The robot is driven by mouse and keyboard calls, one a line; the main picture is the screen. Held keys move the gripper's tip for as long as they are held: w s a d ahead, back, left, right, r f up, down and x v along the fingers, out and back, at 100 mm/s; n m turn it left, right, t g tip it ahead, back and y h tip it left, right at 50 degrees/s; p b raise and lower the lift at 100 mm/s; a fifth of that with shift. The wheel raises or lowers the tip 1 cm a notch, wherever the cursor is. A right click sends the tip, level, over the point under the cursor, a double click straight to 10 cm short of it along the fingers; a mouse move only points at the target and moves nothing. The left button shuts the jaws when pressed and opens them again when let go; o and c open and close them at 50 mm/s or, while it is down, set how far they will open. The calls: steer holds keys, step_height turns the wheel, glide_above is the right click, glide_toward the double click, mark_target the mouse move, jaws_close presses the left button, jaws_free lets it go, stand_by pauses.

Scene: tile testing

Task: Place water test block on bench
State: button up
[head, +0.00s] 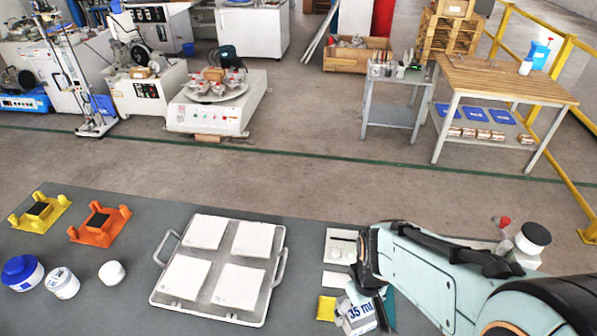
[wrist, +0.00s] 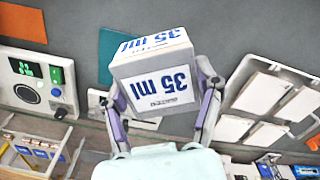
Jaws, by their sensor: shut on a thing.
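The water test block (head: 357,315), a white-grey box marked "35 ml" in blue, is in my gripper at the lower middle right of the head view. In the wrist view the block (wrist: 153,75) sits between both fingers of my gripper (wrist: 158,88), which is shut on its sides. Its top and one labelled face show there, slightly tilted in the picture. The grey bench (head: 300,215) lies below and around it. I cannot tell whether the block's underside touches the bench; my arm hides part of the block in the head view.
A white tray (head: 158,297) with several white tiles stands left of the block. A yellow square (head: 326,308) and a white device (head: 341,245) lie close by. Yellow (head: 40,212) and orange (head: 100,226) holders and several jars (head: 62,283) are at far left.

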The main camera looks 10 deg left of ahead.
steer(key=s+a+n, duration=0.2)
steer(key=a+n, duration=0.4)
steer(key=a, duration=0.7)
steer(key=s+a+f+n, duration=0.2)
steer(key=s+a+n, duration=0.4)
steer(key=s+a, duration=0.5)
steer(key=w+a+f, duration=0.1)
steer(key=a+f, duration=0.1)
steer(key=a, duration=0.2)
steer(key=w+a+f, duration=0.2)
steer(key=a+f, duration=0.1)
steer(key=a, duration=0.1)
steer(key=w+a+f, duration=0.2)
steer(key=a+f, duration=0.1)
steer(key=shift+a+f, duration=0.15)
steer(key=shift+a, duration=0.25)
steer(key=shift+w+a+f, duration=0.15)
steer(key=shift+a+f, duration=0.05)
steer(key=shift+f, duration=0.05)
steer(key=shift+a+f, duration=0.15)
steer(key=shift+f, duration=1.55)
steer(key=shift+f, duration=0.1)
steer(key=o, duration=1.2)
steer(key=shift+o, duration=0.2)
